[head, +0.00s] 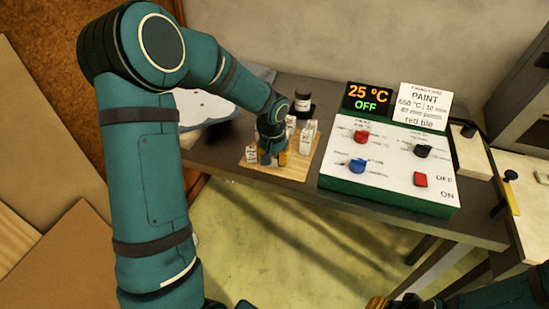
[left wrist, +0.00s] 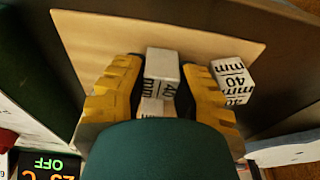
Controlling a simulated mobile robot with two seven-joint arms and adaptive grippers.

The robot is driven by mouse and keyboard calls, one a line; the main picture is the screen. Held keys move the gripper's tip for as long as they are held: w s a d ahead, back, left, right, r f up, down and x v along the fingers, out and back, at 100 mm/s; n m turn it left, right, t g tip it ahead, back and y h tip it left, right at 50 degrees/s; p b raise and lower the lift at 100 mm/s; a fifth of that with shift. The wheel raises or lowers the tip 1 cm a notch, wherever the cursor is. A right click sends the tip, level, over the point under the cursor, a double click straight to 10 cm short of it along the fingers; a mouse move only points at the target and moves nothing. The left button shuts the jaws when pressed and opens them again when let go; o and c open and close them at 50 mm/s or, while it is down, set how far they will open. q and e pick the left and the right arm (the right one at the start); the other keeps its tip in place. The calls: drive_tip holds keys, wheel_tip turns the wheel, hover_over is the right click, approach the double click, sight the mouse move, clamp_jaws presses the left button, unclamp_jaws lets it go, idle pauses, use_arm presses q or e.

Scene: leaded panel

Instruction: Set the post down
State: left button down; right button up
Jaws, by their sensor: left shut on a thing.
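My left gripper (head: 271,158) is over the wooden board (head: 285,171) on the table. In the left wrist view, its yellow fingers (left wrist: 162,92) are shut on a white post marked "40 mm" (left wrist: 161,66). The fingers hide the held post in the head view, and I cannot tell whether its foot touches the board. Another white "40 mm" post (left wrist: 232,79) stands just outside the right-hand finger in the wrist view. More white posts (head: 306,141) stand on the board in the head view. My right gripper (head: 377,303) shows only as a yellow bit at the bottom edge.
A control panel (head: 385,199) with knobs, a red switch and a "25 °C OFF" display (head: 367,97) stands right of the board. A dark-lidded jar (head: 302,101) is behind the posts. A grey-white cushion-like thing (head: 207,106) lies at left.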

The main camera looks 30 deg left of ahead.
use_arm(q)
drive_tip(key=shift+r, duration=0.1)
drive_tip(key=c, duration=0.8)
unclamp_jaws()
drive_tip(key=shift+f, duration=0.2)
drive_tip(key=shift+c, duration=0.2)
drive_tip(key=shift+r, duration=0.15)
drive_tip(key=shift+r, duration=0.35)
wheel_tip(320, 180, up, 11)
drive_tip(key=s+p, duration=0.1)
drive_tip(key=p, duration=0.2)
drive_tip(key=shift+s+d+r, duration=0.15)
drive_tip(key=shift+s+d, duration=0.05)
drive_tip(key=shift+s, duration=0.2)
drive_tip(key=shift+s, duration=0.1)
